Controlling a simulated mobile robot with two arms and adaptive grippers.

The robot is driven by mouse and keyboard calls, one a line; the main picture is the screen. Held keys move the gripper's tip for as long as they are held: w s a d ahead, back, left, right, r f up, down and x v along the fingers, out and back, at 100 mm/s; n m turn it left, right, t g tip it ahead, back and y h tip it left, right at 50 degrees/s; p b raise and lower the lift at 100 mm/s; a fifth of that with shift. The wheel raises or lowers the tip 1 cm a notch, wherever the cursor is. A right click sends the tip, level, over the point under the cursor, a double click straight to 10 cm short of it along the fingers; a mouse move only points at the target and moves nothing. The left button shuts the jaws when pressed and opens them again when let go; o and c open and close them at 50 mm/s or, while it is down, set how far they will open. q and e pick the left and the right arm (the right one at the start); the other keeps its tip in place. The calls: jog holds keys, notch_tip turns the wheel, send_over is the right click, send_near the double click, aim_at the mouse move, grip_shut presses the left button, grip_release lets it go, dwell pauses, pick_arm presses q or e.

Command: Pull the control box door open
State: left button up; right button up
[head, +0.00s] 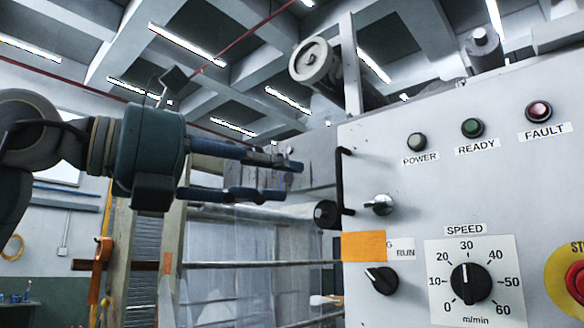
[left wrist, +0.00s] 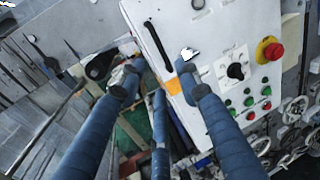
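The control box door (head: 440,180) is the light grey panel at the right of the head view. It also shows in the left wrist view (left wrist: 215,105). A black bar handle (head: 341,180) stands upright along its left edge; it is beyond the fingers in the left wrist view (left wrist: 157,45). The tips look short of the handle. I see no clear gap at the door edge. My right gripper is out of view.
A black round end (head: 326,213) sits by the handle's lower part. The panel carries a speed dial (head: 470,284), a smaller black switch (head: 381,280), an orange label (head: 363,246) and a red stop button (head: 577,281). A film web and rails lie behind my gripper.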

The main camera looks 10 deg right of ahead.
pick_arm(q)
jog(key=s+r+t+y, duration=0.1)
jog(key=s+r, duration=0.1)
jog(key=p, duration=0.5)
send_near(351, 178)
jog(key=x, duration=0.3)
jog(key=shift+w+d, duration=0.35)
jog(key=shift+d, duration=0.25)
grip_shut()
